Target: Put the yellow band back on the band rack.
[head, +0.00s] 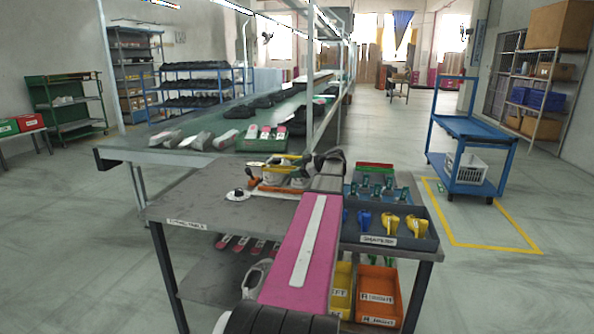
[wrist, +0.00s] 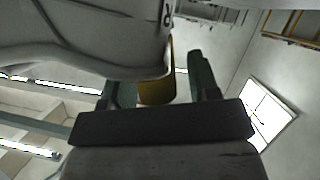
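In the wrist view, a yellow piece (wrist: 156,86), which looks like the yellow band, shows between the two fingers of my gripper (wrist: 160,84). It lies against the underside of a large pale grey shape, perhaps a shoe, that hides part of it. A gap shows between the yellow piece and the right finger. In the head view, my dark gripper (head: 328,160) is over the back of the grey table, and a yellow strip (head: 283,160) shows beside it above pale shapes. My arm hides part of this area. I cannot make out the band rack for certain.
A dark tray (head: 430,243) at the table's right holds yellow and blue tools. Orange (head: 378,300) and yellow bins stand below. An orange tool (head: 275,190) lies on the table (head: 200,212). A conveyor (head: 170,155) with shoes runs behind. A blue cart (head: 470,128) stands right.

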